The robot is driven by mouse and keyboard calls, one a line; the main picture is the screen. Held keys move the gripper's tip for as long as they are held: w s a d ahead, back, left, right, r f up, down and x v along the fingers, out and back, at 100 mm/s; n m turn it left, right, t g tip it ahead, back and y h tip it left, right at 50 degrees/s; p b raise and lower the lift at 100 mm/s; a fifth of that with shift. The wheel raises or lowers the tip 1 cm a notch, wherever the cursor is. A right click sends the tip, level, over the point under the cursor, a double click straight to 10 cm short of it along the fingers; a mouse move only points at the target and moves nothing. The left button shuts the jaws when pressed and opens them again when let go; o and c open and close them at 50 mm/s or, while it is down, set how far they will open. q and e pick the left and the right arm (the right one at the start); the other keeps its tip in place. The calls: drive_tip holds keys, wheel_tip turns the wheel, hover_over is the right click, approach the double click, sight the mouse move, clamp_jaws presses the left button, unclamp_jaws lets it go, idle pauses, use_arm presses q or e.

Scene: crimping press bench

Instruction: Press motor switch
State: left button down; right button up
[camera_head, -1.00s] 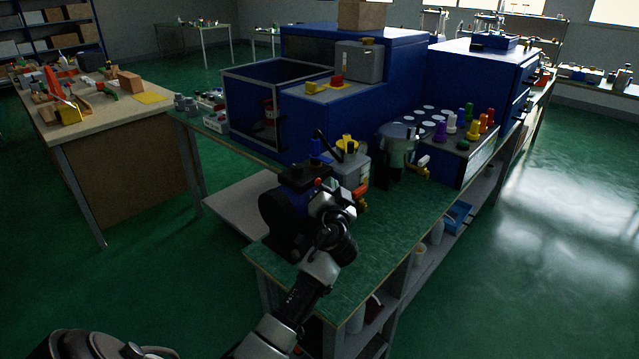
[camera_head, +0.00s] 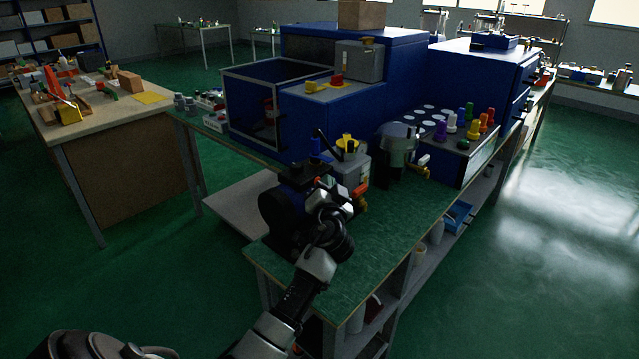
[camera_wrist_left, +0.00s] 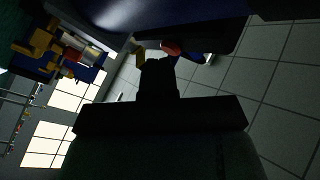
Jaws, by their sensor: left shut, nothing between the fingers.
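A dark blue and black machine (camera_head: 282,210) stands on the near end of the green bench. A grey box (camera_head: 356,172) with a yellow and black top (camera_head: 347,143) stands just behind it, with red and orange parts (camera_head: 360,188) at its side. I cannot tell which part is the motor switch. My left gripper (camera_head: 332,190) is shut and empty, against or just in front of the machine's right side; contact is unclear. In the left wrist view the gripper (camera_wrist_left: 156,66) is a dark outline, close to a red part (camera_wrist_left: 171,48) and a yellow part (camera_wrist_left: 139,56). My right gripper is out of view.
A dark cylindrical pot (camera_head: 397,150) stands right of the grey box. A panel with coloured knobs (camera_head: 462,150) and large blue cabinets (camera_head: 350,100) are behind. The bench's front right surface (camera_head: 385,225) is clear. A wooden table (camera_head: 100,125) with tools stands at left.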

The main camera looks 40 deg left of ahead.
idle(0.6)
use_arm(q)
drive_tip(key=shift+d, duration=0.45)
drive_tip(key=shift+d+b, duration=0.1)
drive_tip(key=shift+b, duration=0.2)
drive_tip(key=shift+s+d+b, duration=0.15)
drive_tip(key=shift+d+b, duration=0.25)
drive_tip(key=shift+d, duration=1.05)
drive_tip(key=shift+s+d+b, duration=0.1)
drive_tip(key=shift+d+b, duration=0.25)
drive_tip(key=shift+d, duration=1.1)
